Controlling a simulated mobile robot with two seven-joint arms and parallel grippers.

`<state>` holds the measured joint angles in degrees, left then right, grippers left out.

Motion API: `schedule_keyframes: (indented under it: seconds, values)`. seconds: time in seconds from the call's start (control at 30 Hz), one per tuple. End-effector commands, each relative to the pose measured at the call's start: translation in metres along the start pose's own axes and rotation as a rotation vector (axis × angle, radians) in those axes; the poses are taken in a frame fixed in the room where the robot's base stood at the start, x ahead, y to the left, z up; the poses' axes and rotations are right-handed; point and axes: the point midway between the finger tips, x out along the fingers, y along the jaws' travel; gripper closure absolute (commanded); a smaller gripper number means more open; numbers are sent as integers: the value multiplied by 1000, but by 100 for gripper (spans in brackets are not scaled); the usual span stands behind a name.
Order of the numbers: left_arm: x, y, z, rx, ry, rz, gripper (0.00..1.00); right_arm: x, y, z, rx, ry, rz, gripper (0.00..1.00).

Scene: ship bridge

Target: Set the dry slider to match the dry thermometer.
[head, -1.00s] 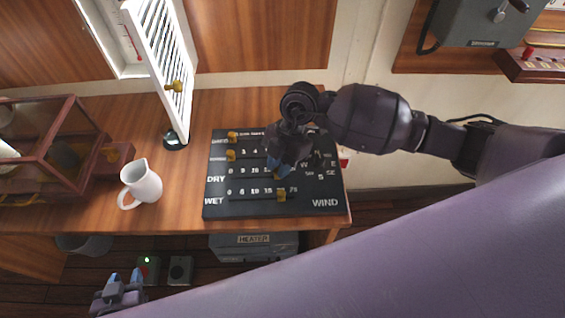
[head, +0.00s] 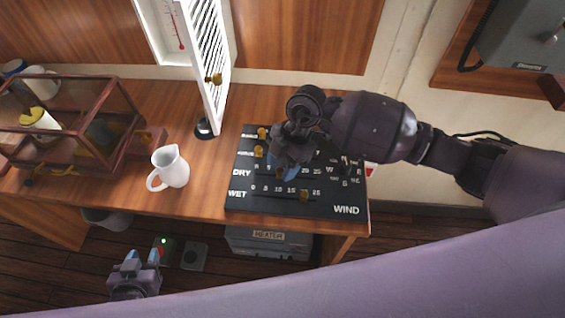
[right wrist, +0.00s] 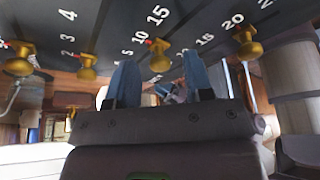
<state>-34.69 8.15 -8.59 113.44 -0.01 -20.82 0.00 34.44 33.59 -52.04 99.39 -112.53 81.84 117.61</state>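The black slider board (head: 236,203) lies on the wooden desk, with rows marked DRY and WET. The brass dry knob (head: 280,172) stands at about 10. The wet knob (head: 303,196) stands near 20. My right gripper (head: 288,170) is low over the board at the dry knob. In the right wrist view its two blue fingers (right wrist: 160,75) are apart, with a brass knob (right wrist: 159,60) and red pointer just beyond the gap, near 10. A thermometer (head: 173,28) with a red column shows behind the louvred door; its reading is not legible. My left gripper (head: 141,256) is open and empty, low at left.
The white louvred door (head: 207,60) stands open behind the board. A white jug (head: 171,168) and a glass-sided case (head: 120,125) stand to the left. A heater box (head: 268,243) is under the desk. Bare desk lies between jug and board.

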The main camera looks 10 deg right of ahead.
Motion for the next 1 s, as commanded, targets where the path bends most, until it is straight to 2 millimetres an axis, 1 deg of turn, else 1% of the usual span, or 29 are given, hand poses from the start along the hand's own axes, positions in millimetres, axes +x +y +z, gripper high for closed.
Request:
schedule_keyframes:
  seconds: [0.17, 0.27, 0.37, 0.6, 0.7, 0.83, 1.0]
  values:
    - [0, 0, 0, 0, -1, 0, 61, -2, 0, 0, 0, 0, 0, 53]
    - [0, 0, 1, 0, -1, 0, 61, -9, 0, 1, -1, -1, 2, 53]
    - [0, 0, 1, 0, -1, 0, 61, -23, 0, 1, -1, -1, 2, 53]
    - [2, 0, 3, 0, -2, 0, 61, -67, 0, 1, -1, -2, 3, 53]
    - [2, 0, 4, 0, -1, 0, 61, -83, 0, 0, -1, -2, 2, 53]
    - [2, 0, 4, 0, -1, 0, 61, -98, 0, 0, 0, -1, 1, 53]
    - [2, 1, 4, 0, 1, 0, 61, -107, 0, 0, 0, 0, 0, 53]
